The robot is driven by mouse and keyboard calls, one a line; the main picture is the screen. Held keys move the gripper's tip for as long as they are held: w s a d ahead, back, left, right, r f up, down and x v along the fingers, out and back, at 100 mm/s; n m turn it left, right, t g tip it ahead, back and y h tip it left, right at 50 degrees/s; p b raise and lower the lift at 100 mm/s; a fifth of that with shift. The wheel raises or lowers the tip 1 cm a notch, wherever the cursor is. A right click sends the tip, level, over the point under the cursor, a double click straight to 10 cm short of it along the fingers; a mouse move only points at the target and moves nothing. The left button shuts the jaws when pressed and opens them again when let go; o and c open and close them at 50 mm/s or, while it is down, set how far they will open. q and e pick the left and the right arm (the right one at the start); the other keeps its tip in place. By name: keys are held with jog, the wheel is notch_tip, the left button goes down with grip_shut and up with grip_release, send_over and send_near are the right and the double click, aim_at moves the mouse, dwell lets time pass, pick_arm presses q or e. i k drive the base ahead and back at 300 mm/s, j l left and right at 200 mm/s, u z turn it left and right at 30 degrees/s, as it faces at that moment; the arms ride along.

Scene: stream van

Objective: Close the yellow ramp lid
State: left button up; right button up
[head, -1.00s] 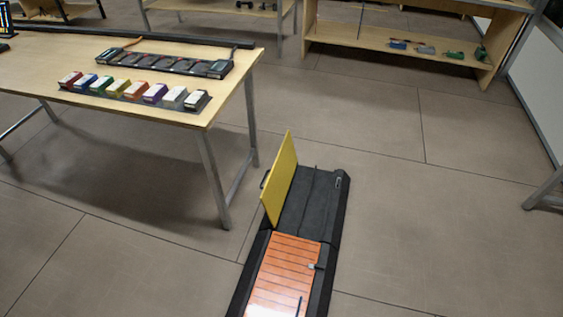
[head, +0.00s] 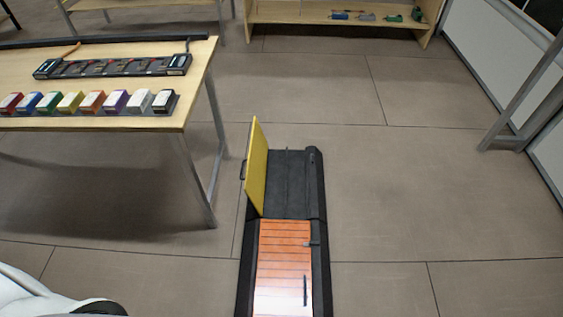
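The yellow ramp lid (head: 256,168) stands raised, nearly upright, along the left side of the black ramp (head: 318,215) on the floor. A dark handle (head: 243,170) shows on the lid's left face. The dark compartment (head: 289,184) beside the lid is open to view. An orange slatted panel (head: 284,262) lies flat in the nearer part of the ramp, with a small dark latch at its right edge. Neither of my grippers is in view. Nothing touches the lid.
A wooden table (head: 100,121) with a row of coloured boxes and a black strip stands at left; its metal leg (head: 194,180) is near the lid. A shelf (head: 335,22) is at the back. The floor (head: 430,190) right of the ramp is clear. A white part of my body shows lower left.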

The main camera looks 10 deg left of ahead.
aim_at(254, 164)
jog(key=k+j+z, duration=0.1)
jog(key=j, duration=0.3)
jog(key=k+j+z, duration=0.1)
jog(key=j, duration=0.25)
jog(key=k+j+z, duration=0.1)
jog(key=j, duration=0.3)
jog(key=k+j+z, duration=0.1)
jog(key=j, duration=0.25)
jog(key=k+j+z, duration=0.1)
jog(key=j, duration=0.25)
jog(key=k+j+z, duration=0.1)
jog(key=j, duration=0.25)
jog(key=k+j, duration=0.15)
jog(key=j, duration=0.2)
jog(key=k+j, duration=0.2)
jog(key=j, duration=0.15)
jog(key=k+j, duration=0.15)
jog(key=j, duration=0.15)
jog(key=k+j, duration=0.2)
jog(key=j, duration=0.15)
jog(key=i+j, duration=0.2)
jog(key=i, duration=0.25)
jog(key=i+j, duration=0.25)
jog(key=i, duration=0.2)
jog(key=l+z, duration=0.05)
